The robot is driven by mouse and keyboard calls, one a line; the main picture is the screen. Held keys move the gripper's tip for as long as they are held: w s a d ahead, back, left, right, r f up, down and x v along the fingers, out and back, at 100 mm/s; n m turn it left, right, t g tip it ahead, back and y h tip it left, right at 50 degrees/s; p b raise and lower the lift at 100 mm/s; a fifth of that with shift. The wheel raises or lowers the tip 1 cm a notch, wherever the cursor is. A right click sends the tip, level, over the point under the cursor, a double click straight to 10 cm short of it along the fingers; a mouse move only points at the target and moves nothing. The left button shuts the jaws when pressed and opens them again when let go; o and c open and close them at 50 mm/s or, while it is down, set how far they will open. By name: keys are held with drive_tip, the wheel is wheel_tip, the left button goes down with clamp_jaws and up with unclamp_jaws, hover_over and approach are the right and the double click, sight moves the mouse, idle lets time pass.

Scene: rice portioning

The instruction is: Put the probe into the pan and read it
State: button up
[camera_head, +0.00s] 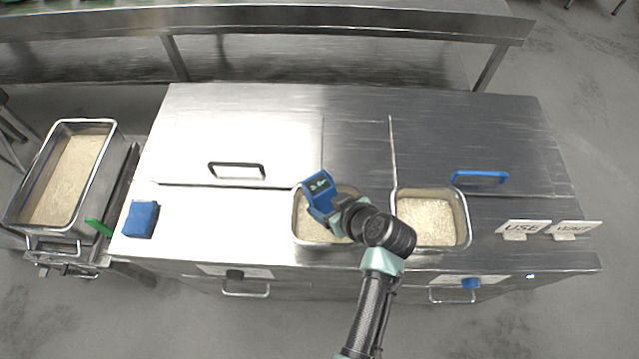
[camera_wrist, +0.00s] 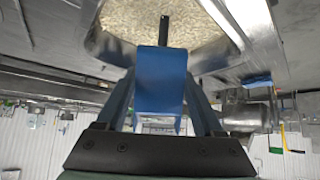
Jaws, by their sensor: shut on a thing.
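My gripper (camera_head: 335,206) is shut on the blue probe (camera_head: 320,193), above the left rice pan (camera_head: 296,214) in the counter. The probe's small dark display faces up with pale digits too small to read surely. In the wrist view the probe's blue body (camera_wrist: 161,82) sits between the fingers of my gripper (camera_wrist: 162,98). Its dark stem (camera_wrist: 164,30) points toward the rice in the pan (camera_wrist: 110,48). I cannot tell whether the stem's tip touches or enters the rice. My gripper and arm hide part of this pan in the head view.
A second rice pan (camera_head: 465,215) is set in the counter to the right. USE (camera_head: 522,228) and WAIT (camera_head: 573,228) signs stand at far right. A blue block (camera_head: 141,218) lies at the left. A deep rice pan (camera_head: 109,150) stands left of the counter. Lid handles stick up behind.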

sight(327, 205)
idle(0.4)
wheel_tip(327, 205, up, 12)
drive_tip(key=p, duration=0.9)
drive_tip(key=shift+r+p, duration=0.15)
drive_tip(key=shift+p, duration=0.2)
